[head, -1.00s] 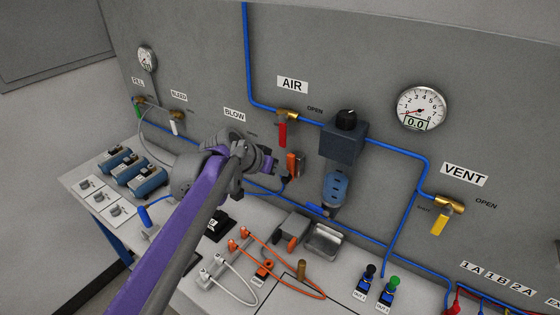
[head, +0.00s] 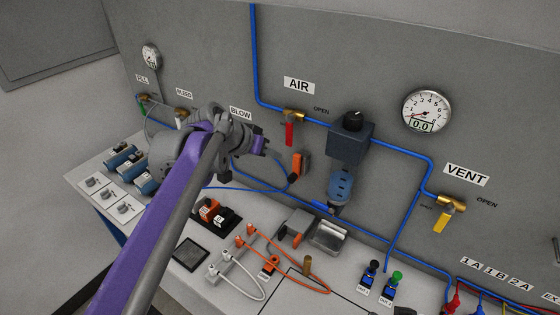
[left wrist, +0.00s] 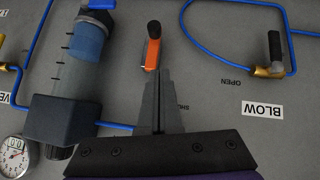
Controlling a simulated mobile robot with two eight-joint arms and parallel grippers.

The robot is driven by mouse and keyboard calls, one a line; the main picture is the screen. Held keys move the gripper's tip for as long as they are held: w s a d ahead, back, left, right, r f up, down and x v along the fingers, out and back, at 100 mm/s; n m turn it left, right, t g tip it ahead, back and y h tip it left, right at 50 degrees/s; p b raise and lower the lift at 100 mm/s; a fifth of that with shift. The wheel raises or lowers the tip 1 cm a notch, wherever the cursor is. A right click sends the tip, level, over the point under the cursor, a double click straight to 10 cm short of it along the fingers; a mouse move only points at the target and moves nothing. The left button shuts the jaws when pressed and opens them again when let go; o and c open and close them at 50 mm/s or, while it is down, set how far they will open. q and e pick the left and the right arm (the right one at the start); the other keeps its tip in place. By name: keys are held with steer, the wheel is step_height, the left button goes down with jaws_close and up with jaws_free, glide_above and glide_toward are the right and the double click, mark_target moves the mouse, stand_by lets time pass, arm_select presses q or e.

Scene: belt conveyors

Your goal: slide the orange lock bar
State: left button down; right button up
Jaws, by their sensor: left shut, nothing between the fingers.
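An upright orange part (head: 297,163) beside a dark grey block is on the grey wall below the AIR valve. It shows in the left wrist view as an orange body with a dark top (left wrist: 151,55). A small orange piece (head: 297,241) sits at the front of a grey block on the bench. I cannot tell for sure which of these is the lock bar. My left gripper (head: 264,146) is shut and empty, left of the wall-mounted orange part and apart from it. In the left wrist view, its closed fingers (left wrist: 157,75) point towards that part. My right gripper is not in view.
A blue hose (head: 262,165) loops between the BLOW area and the orange part. A filter unit (head: 340,185) and a red-handled AIR valve (head: 289,133) stand off the wall nearby. An orange-and-black block (head: 215,213) and a metal tray (head: 329,236) occupy the bench below.

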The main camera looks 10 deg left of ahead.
arm_select(q)
steer(key=v, duration=0.5)
steer(key=shift+s+d, duration=0.15)
steer(key=shift+d, duration=0.1)
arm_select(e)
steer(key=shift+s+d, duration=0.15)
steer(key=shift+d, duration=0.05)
arm_select(q)
steer(key=s+a+f+n+g+y, duration=0.1)
steer(key=s+f+y, duration=0.4)
steer(key=s+f, duration=1.8)
steer(key=s+a+n, duration=0.1)
steer(key=n, duration=0.1)
steer(key=shift+a+f+n+g, duration=0.3)
steer(key=shift+a+f, duration=0.05)
steer(key=shift+f, duration=0.05)
